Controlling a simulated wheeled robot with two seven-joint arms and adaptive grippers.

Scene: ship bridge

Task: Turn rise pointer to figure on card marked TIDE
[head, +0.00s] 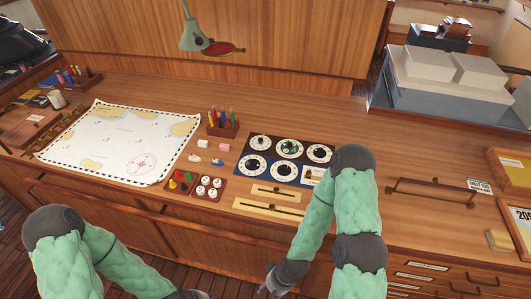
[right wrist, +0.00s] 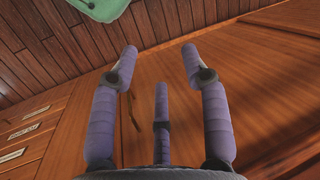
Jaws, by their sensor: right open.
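In the head view a dark blue panel (head: 270,168) with several round white dials lies on the desk, partly hidden by my right arm. One dial (head: 289,147) has a greenish centre. I cannot tell which is the rise pointer. A small pale card (head: 312,176) sits at the panel's lower right, and a printed card (head: 479,186) lies farther right; I cannot read TIDE on either. My right gripper (head: 270,284) hangs low in front of the desk, below the panel. In the right wrist view its fingers (right wrist: 160,62) are spread and empty. My left gripper is below the head view.
A chart (head: 122,142) covers the desk's left part. A pen holder (head: 223,128), small trays (head: 207,188) and brass sliders (head: 268,209) surround the panel. A desk lamp (head: 193,38) hangs behind. A handle (head: 433,192) and grey box (head: 440,95) are at right. Desk behind the panel is clear.

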